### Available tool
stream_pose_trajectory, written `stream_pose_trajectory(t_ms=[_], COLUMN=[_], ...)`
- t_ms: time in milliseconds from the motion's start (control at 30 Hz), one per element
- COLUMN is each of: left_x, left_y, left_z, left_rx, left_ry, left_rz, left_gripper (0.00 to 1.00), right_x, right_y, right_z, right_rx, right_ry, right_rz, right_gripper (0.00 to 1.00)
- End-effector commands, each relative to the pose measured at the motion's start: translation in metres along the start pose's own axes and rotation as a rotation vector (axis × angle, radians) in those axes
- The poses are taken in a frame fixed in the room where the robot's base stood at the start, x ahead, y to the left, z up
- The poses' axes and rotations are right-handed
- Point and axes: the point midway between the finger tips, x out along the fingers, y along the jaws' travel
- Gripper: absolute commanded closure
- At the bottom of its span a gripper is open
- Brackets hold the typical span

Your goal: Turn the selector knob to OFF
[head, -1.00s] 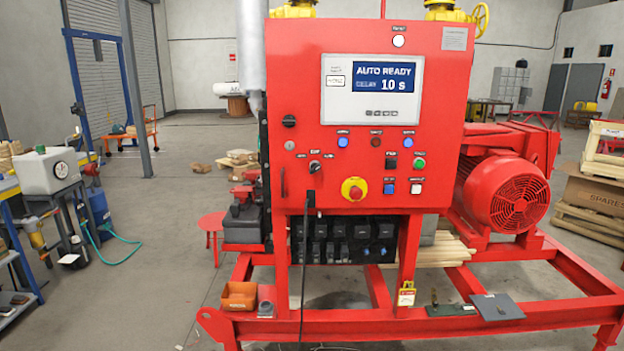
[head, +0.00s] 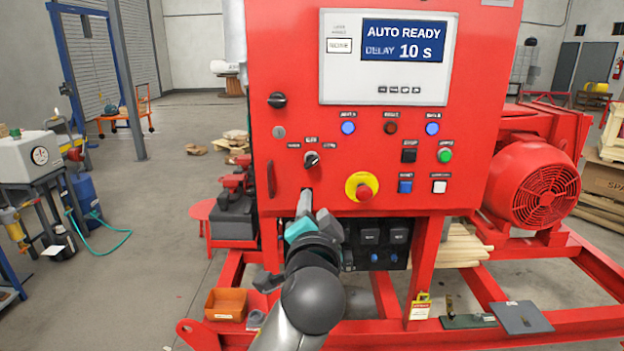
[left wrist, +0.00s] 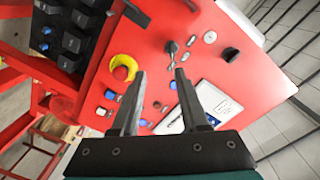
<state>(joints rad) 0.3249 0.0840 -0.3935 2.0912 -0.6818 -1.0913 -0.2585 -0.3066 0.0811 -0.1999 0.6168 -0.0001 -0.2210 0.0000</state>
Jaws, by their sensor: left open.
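The selector knob (head: 312,159) is a small black knob with labels around it, low on the left part of the red control panel (head: 470,80). The labels are too small to read, and I cannot tell its exact setting. It also shows in the left wrist view (left wrist: 172,48), just beyond the gap between my fingertips. My left gripper (head: 306,198) is open and empty, just below the knob in the head view. In the left wrist view its two dark fingers (left wrist: 160,74) point at the panel, apart from the knob. My right gripper is not in view.
A yellow-ringed red emergency stop (head: 362,187) sits right of the gripper. A black rotary switch (head: 277,100) is above left. Lamps and buttons line the panel's right, under a display (head: 390,55) reading AUTO READY. A red frame (head: 570,318) and orange bin (head: 226,303) lie below.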

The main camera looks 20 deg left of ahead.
Motion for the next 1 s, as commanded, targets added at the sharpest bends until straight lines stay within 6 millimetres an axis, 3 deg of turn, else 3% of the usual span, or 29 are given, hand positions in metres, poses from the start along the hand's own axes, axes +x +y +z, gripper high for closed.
stream_pose_trajectory(t_ms=[100, 267, 1000], left_x=[-0.006, 0.005, 0.114], left_y=[-0.018, -0.022, -0.026], left_z=[-0.009, -0.011, -0.012], left_rx=[-0.01, -0.009, -0.011], left_ry=[0.014, 0.014, 0.014], left_rz=[-0.038, -0.046, -0.044], left_gripper=[0.55, 0.55, 0.55], right_x=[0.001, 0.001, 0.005], right_y=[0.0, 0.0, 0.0], right_z=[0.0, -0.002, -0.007], right_rx=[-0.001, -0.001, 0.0], right_ry=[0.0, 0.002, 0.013], right_rz=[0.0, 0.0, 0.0], right_gripper=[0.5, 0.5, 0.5])
